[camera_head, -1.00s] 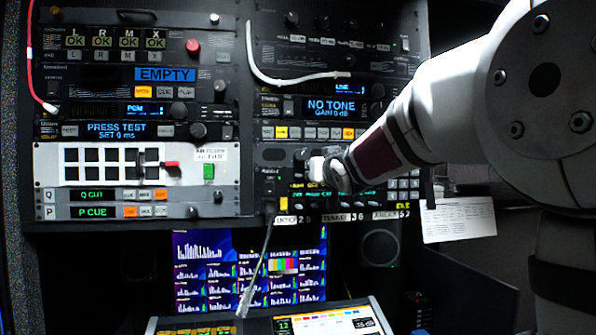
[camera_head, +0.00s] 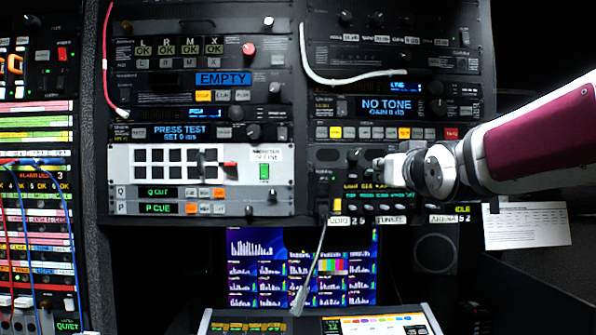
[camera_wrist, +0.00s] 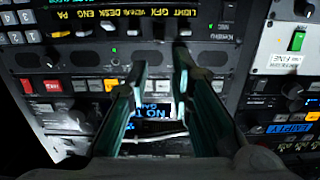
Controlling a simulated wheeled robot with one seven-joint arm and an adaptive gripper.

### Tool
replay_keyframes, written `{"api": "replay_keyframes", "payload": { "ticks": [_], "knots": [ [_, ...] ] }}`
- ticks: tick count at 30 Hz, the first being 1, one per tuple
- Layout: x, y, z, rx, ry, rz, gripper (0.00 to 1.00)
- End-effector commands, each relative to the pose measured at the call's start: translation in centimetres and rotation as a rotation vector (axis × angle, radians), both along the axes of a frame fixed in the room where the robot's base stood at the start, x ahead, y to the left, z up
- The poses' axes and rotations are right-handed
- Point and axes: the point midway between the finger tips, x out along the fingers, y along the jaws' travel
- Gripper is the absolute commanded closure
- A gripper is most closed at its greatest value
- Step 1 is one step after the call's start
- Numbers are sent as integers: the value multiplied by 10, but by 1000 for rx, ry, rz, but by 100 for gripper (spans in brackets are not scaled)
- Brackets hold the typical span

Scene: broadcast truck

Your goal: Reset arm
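My arm (camera_head: 530,140) reaches in from the right edge in the head view. My gripper (camera_head: 385,167) is at its left end, in front of the lower right rack unit below the NO TONE display (camera_head: 386,107). In the wrist view my gripper (camera_wrist: 159,62) shows two dark green fingers with a clear gap between them. It is open, and nothing is held. The rack face with its buttons and displays lies beyond the fingertips. Whether the fingertips touch the rack cannot be told.
A white cable (camera_head: 340,78) hangs across the upper right rack. A console (camera_head: 380,325) stands below. A patch bay (camera_head: 35,190) with blue cables is at left. A paper sheet (camera_head: 527,226) hangs at right.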

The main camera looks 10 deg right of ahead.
Motion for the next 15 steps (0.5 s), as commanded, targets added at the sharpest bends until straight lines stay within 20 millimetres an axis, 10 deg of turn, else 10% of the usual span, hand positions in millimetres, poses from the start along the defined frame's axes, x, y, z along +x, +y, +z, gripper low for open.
{"api": "replay_keyframes", "payload": {
  "ticks": [10,15],
  "knots": [
    [-5,5,-10,11,32,6,79],
    [-39,36,-71,63,236,47,79]
  ]
}}
